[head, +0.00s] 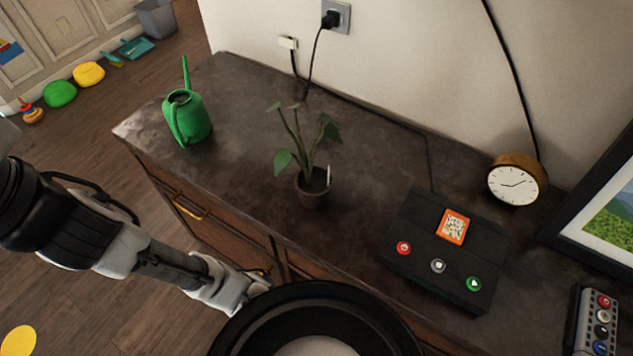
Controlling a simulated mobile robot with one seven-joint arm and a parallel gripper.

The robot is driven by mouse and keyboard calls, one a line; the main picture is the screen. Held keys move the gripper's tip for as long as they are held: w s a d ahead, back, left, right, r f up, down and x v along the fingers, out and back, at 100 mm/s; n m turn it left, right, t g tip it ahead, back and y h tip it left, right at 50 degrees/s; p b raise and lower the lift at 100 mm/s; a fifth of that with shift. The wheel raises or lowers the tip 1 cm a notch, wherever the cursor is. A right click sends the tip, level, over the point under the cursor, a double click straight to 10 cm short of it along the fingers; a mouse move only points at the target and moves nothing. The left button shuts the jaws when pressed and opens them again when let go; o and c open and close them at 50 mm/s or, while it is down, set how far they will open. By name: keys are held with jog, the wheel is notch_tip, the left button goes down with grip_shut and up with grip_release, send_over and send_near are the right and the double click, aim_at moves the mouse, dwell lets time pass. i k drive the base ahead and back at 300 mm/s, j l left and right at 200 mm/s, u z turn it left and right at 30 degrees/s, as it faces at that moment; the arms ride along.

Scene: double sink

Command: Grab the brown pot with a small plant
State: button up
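A small brown pot (313,192) with a green leafy plant (298,143) stands upright on the dark countertop (240,185), near its middle. A thin white marker or label sticks up at the pot's right side. My arm reaches in from the left edge, below and in front of the counter. Its far end goes behind a large dark round shape at the bottom of the picture. My gripper's fingers are not visible, and nothing of my arm touches the pot.
A green watering can (187,117) stands left of the plant. Right are a black box with coloured buttons (443,248), a round clock (517,181), a framed picture (604,213) and a remote-like panel (594,322). Cables run along the wall. Counter around the pot is clear.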

aim_at(314, 183)
jog(key=j+z, duration=0.2)
jog(key=j, duration=0.2)
jog(key=j+z, duration=0.2)
jog(key=j, duration=0.2)
jog(key=k+j+z, duration=0.1)
jog(key=j+z, duration=0.15)
jog(key=j, duration=0.15)
jog(key=k+j+z, duration=0.2)
jog(key=j, duration=0.15)
jog(key=j+z, duration=0.2)
jog(key=j, duration=0.2)
